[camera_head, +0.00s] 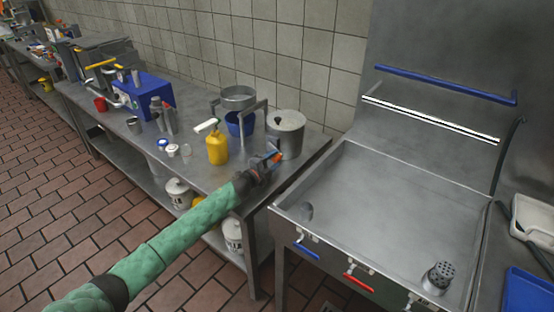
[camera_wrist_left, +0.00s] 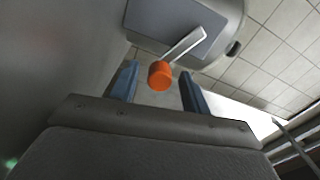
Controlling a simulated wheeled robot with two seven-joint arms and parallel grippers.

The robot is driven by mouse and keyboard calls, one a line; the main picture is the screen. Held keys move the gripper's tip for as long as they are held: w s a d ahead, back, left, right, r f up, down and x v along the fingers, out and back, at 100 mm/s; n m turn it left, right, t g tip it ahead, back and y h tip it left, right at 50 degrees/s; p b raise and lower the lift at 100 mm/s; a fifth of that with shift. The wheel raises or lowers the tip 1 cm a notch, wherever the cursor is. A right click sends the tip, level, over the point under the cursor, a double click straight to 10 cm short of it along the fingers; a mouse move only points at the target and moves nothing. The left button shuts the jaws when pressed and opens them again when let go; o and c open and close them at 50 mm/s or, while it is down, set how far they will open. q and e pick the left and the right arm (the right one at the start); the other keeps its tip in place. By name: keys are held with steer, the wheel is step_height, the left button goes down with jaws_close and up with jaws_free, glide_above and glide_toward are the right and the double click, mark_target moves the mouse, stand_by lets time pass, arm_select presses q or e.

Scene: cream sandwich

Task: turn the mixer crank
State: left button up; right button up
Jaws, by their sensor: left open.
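The mixer (camera_head: 286,122) is a grey metal drum at the right end of the steel table. In the left wrist view its body shows at the top with a dark grey panel (camera_wrist_left: 165,24). A pale crank arm (camera_wrist_left: 187,43) angles down from it to an orange knob (camera_wrist_left: 160,75). My left gripper (camera_wrist_left: 158,82) is open, with its blue fingers on either side of the knob. Gaps show between knob and fingers; depth is hard to judge. In the head view my left gripper (camera_head: 272,157) is beside the mixer's front, and the small orange knob (camera_head: 277,157) shows at its tips.
A yellow pump bottle (camera_head: 217,148), a blue bucket (camera_head: 240,124) and a metal frame with a bowl (camera_head: 238,98) stand left of the mixer. A steel sink (camera_head: 385,205) lies to the right. A tiled wall (camera_head: 300,55) rises behind.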

mark_target(274, 160)
arm_select(q)
steer(key=shift+b+v, duration=0.3)
steer(key=shift+v, duration=2)
arm_select(e)
steer(key=shift+w+a+f, duration=0.3)
steer(key=shift+a+f, duration=0.3)
steer(key=shift+f, duration=0.1)
